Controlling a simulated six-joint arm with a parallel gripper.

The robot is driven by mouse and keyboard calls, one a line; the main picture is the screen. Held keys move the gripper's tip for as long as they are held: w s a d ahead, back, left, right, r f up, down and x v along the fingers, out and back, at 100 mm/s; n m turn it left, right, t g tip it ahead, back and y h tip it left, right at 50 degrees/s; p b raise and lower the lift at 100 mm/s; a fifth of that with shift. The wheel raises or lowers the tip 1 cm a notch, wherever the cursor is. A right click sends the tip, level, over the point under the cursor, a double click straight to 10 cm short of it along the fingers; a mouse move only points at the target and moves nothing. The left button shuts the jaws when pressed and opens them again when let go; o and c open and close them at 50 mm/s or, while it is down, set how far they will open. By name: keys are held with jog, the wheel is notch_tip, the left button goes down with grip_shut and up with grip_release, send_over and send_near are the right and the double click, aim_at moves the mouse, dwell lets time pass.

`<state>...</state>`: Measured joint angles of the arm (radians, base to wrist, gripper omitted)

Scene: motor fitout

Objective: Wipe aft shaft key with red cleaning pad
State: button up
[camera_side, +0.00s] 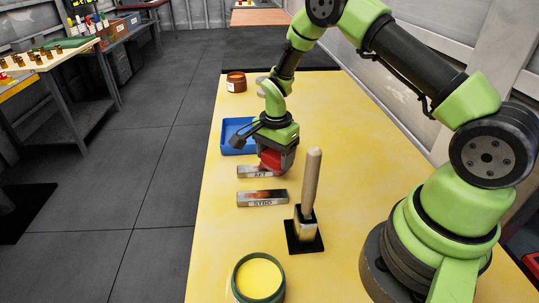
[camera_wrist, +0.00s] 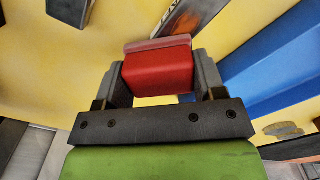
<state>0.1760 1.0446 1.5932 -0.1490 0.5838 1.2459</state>
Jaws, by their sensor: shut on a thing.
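The red cleaning pad (camera_side: 271,161) is held in my gripper (camera_side: 276,155), which is pointed down. In the wrist view the red pad (camera_wrist: 158,68) sits between both fingers. The aft shaft key (camera_side: 256,172) is a metal bar with an AFT label, lying on the yellow bench. The pad is at its right end, very close above it or touching; I cannot tell which.
A second bar labelled STBD (camera_side: 262,198) lies just nearer. A wooden-handled tool (camera_side: 312,180) stands upright on a black base to the right. A blue tray (camera_side: 231,146) is behind the aft key. A tin with yellow contents (camera_side: 259,278) is in front, and a brown jar (camera_side: 236,82) behind.

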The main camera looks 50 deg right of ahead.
aim_at(251, 168)
jog(key=shift+w+a, duration=1.95)
jog(key=shift+a, duration=0.05)
jog(key=shift+w+a+r, duration=0.1)
notch_tip(251, 168, up, 8)
